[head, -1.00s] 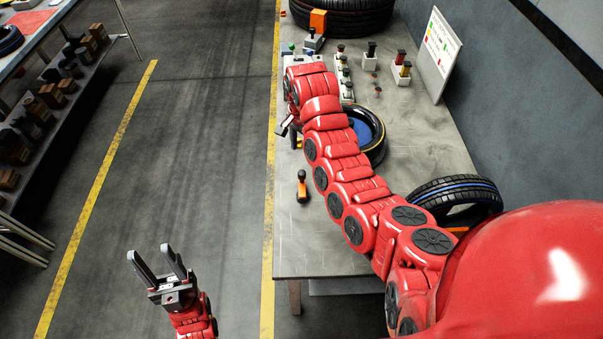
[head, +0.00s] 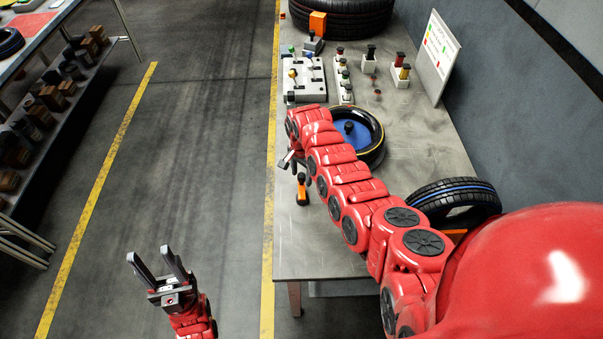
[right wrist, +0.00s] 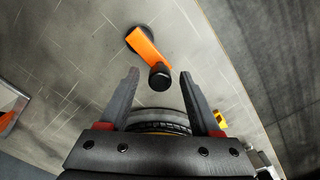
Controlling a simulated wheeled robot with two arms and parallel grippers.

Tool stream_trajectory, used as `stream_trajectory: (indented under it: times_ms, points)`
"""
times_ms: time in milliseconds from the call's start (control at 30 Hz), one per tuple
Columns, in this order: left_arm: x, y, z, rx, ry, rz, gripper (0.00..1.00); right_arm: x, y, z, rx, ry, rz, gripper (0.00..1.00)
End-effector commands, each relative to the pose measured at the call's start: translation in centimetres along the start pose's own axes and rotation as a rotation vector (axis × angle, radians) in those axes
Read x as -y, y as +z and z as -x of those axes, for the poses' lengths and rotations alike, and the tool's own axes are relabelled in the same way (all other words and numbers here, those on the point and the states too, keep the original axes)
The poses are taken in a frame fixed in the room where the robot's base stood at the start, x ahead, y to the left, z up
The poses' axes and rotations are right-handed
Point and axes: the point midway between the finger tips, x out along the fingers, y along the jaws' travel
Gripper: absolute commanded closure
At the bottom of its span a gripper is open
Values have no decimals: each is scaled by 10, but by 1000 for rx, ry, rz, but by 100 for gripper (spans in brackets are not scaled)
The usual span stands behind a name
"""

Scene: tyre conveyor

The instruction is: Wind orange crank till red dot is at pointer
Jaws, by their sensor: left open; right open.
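The orange crank (head: 302,188) stands on the table near its left edge. In the right wrist view, its orange arm (right wrist: 148,47) ends in a black knob (right wrist: 159,76). My right gripper (head: 290,161) is open, just behind the crank in the head view. In the right wrist view, the knob appears between its open fingertips (right wrist: 160,77); I cannot tell how far away it is. My left gripper (head: 148,252) is open and empty over the floor, left of the table. I cannot make out a red dot or pointer.
A tyre with a blue centre (head: 371,157) lies beside my right forearm. A blue-striped tyre (head: 455,190) is further right. A grey lever box (head: 305,91), a button strip (head: 344,82) and a sign board (head: 438,50) stand at the back. The table's front left is clear.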

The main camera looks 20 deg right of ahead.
Motion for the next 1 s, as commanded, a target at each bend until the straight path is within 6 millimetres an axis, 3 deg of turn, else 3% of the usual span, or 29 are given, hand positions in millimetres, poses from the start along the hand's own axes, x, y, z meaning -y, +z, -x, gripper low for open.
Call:
stream_trajectory:
  times_ms: [167, 500, 1000]
  points:
    - [0, 0, 0, 0, 0, 0, 50, 0, 0, 0, 0, 0, 0, 38]
    - [0, 0, 0, 0, 0, 0, 50, 0, 0, 0, 0, 0, 0, 99]
    - [0, 1, 6, 0, 0, 0, 50, 2, 2, -1, 0, 0, 68, 100]
